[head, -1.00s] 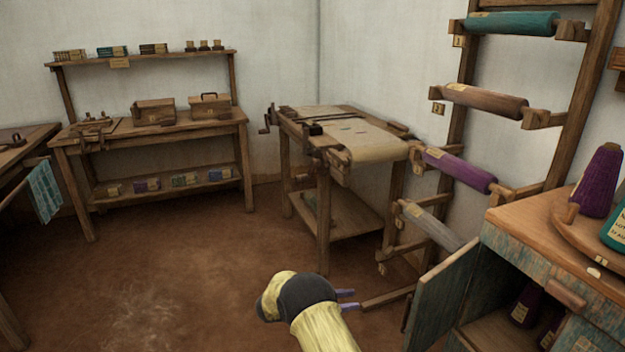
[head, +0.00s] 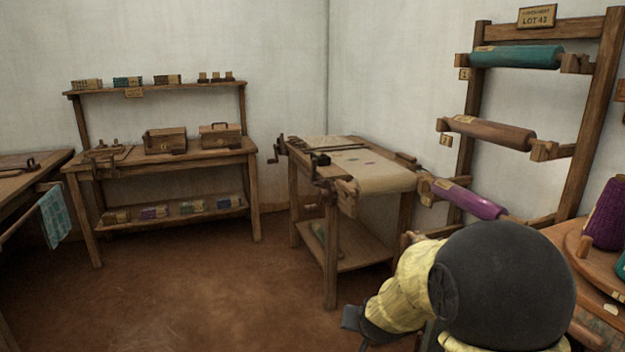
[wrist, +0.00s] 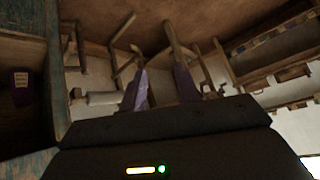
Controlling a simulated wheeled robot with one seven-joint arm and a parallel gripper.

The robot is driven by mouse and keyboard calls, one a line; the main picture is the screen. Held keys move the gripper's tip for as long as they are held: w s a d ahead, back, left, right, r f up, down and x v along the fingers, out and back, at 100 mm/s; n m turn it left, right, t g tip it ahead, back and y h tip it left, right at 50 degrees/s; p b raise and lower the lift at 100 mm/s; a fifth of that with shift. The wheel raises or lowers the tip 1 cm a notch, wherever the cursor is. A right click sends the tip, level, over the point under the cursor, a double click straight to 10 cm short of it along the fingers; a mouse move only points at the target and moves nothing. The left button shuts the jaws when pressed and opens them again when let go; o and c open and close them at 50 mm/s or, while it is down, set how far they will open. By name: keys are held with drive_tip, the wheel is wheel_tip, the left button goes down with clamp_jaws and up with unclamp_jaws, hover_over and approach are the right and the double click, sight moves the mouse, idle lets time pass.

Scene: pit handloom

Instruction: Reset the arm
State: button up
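My gripper (wrist: 160,76) shows in the wrist view with its two purple fingers apart and nothing between them. In the head view my arm, with a large dark joint and yellow sleeve-like links, fills the lower right. It is bent, and the fingers cannot be made out there.
A wooden loom table (head: 372,182) stands behind the arm. The rack holds a teal roller (head: 515,57), a brown roller (head: 490,133) and a purple roller (head: 468,199). A workbench (head: 160,160) stands at the back left. The floor (head: 200,290) at left centre is clear.

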drive_tip(key=s+d+f+n+g, duration=0.1)
drive_tip(key=s+d+g, duration=0.15)
drive_tip(key=s, duration=0.75)
drive_tip(key=s+d+f+n+g, duration=0.1)
drive_tip(key=s+d+g, duration=0.15)
drive_tip(key=s, duration=0.85)
wheel_tip(320, 180, up, 30)
drive_tip(key=a+p, duration=0.1)
drive_tip(key=p, duration=2.9)
drive_tip(key=shift+w+r+g+p, duration=0.2)
drive_tip(key=shift+w+g+p, duration=0.1)
drive_tip(key=shift+w+g, duration=0.1)
drive_tip(key=shift+a, duration=0.1)
drive_tip(key=shift+s, duration=0.15)
drive_tip(key=shift+a, duration=0.1)
